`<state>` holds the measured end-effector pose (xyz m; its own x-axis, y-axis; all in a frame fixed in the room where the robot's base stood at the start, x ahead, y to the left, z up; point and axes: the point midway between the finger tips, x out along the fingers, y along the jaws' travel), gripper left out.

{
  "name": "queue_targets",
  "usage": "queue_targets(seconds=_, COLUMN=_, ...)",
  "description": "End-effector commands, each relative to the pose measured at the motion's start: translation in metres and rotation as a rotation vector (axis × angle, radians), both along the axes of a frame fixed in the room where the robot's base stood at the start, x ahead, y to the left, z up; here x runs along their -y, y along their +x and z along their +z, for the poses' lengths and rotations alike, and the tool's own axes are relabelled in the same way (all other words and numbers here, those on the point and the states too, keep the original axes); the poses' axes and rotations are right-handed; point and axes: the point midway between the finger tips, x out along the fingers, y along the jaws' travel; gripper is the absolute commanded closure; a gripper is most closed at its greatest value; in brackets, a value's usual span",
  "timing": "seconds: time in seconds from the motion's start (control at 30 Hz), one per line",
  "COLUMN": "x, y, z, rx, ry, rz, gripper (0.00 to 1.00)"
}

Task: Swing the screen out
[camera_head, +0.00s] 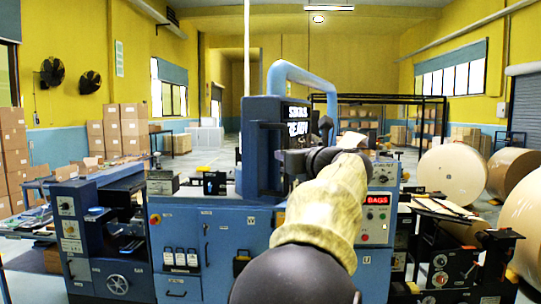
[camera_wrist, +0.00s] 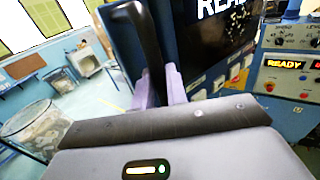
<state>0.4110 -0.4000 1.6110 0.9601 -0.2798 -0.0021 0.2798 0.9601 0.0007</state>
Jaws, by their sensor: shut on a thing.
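The screen (camera_head: 297,112) is a dark panel with white "READY" lettering, standing upright on the blue machine in the head view. In the wrist view the screen (camera_wrist: 212,45) fills the upper middle, seen at a steep angle. A black upright bar (camera_wrist: 141,35), apparently the screen's handle, stands along its left side. My gripper (camera_wrist: 160,88) has its two pale purple fingers closed on the lower part of this bar. In the head view my arm reaches up to the screen's lower right, and my wrist hides the grip there.
The blue machine (camera_head: 213,228) spans the middle, with a blue curved pipe (camera_head: 300,74) arching above the screen. A control panel with a red "BAGS" display (camera_head: 377,200) is right of my arm. Large paper rolls (camera_head: 452,173) stand at right.

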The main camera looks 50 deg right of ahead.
Motion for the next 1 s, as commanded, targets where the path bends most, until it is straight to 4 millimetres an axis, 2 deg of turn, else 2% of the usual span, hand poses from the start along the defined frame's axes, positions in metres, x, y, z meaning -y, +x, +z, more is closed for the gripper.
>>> queue_targets(seconds=0.03, x=0.0040, y=-0.0035, z=0.0052, rx=0.009, ry=-0.004, rz=-0.010, gripper=1.00)
queue_targets(seconds=0.47, x=0.0056, y=-0.0064, z=0.0055, rx=0.011, ry=-0.006, rz=-0.010, gripper=1.00)
queue_targets(seconds=0.5, x=0.0056, y=-0.0064, z=0.0055, rx=0.012, ry=-0.006, rz=-0.010, gripper=0.78)
queue_targets(seconds=0.57, x=0.0052, y=-0.0060, z=0.0050, rx=0.010, ry=-0.005, rz=-0.008, gripper=0.68)
queue_targets(seconds=0.87, x=0.0033, y=-0.0047, z=0.0023, rx=0.005, ry=-0.004, rz=-0.001, gripper=0.68)
queue_targets(seconds=1.0, x=-0.0001, y=-0.0122, z=0.0016, rx=0.007, ry=-0.004, rz=0.002, gripper=0.68)
